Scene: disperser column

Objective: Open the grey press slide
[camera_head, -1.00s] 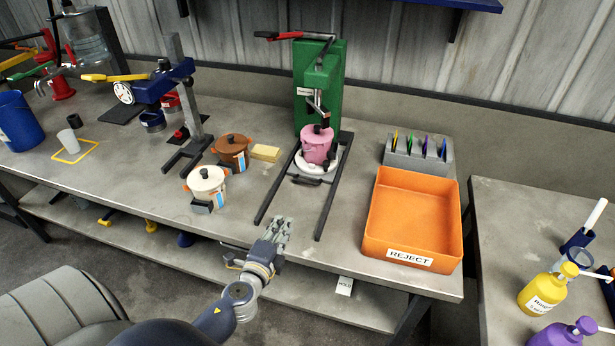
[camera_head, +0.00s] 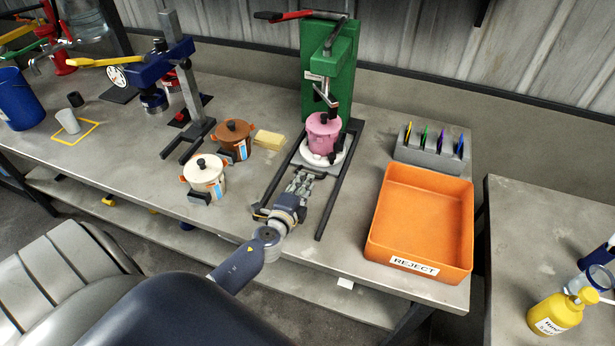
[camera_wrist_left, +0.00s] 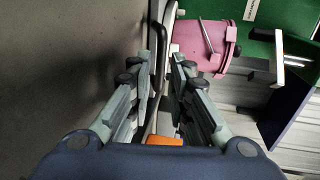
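The grey press slide (camera_head: 297,160) lies between the dark rails at the foot of the green press (camera_head: 345,75). A pink pot (camera_head: 322,138) with a dark knob stands on a white round plate on the slide, under the press ram. My left gripper (camera_head: 302,180) is at the slide's front edge, low over the bench, and covers the slide's handle in the head view. In the left wrist view the dark handle (camera_wrist_left: 158,45) shows between and just ahead of the fingertips (camera_wrist_left: 165,65). The fingers are apart; contact with the handle cannot be told. My right gripper is not in view.
An orange REJECT bin (camera_head: 420,220) stands to the right, with a grey rack (camera_head: 430,152) behind it. A cream pot (camera_head: 204,178), a brown pot (camera_head: 235,140) and a yellow block (camera_head: 268,139) stand to the left. The bench front before the rails is clear.

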